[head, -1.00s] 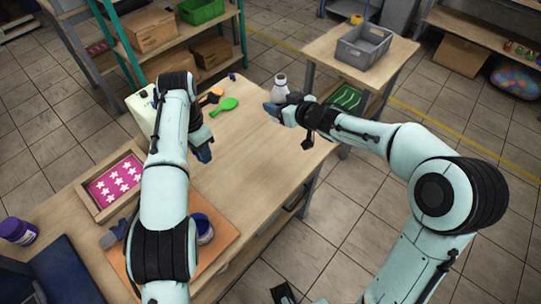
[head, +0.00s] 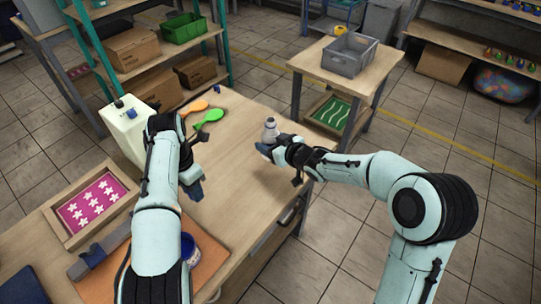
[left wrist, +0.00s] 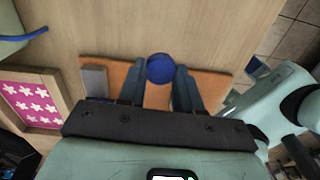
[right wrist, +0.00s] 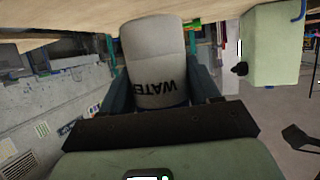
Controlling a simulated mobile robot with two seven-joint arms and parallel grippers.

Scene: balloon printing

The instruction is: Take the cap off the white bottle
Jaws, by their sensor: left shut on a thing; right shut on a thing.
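The white bottle (head: 270,132) is upright over the table's right side, with a pale top in the head view. My right gripper (head: 267,149) is shut around its body. In the right wrist view the bottle (right wrist: 152,62) fills the space between the fingers and shows "WATER" upside down; its cap is hidden there. My left gripper (head: 194,190) hangs over the table, left of the bottle and apart from it. In the left wrist view it is shut on a round blue lid (left wrist: 160,68). I cannot tell which container the lid fits.
An orange mat (head: 208,268) with a blue-topped jar (head: 190,252) lies at the front. A star tray (head: 62,222), a white container (head: 126,130) and green and orange paddles (head: 208,117) are on the table (head: 240,182). Its middle is mostly clear.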

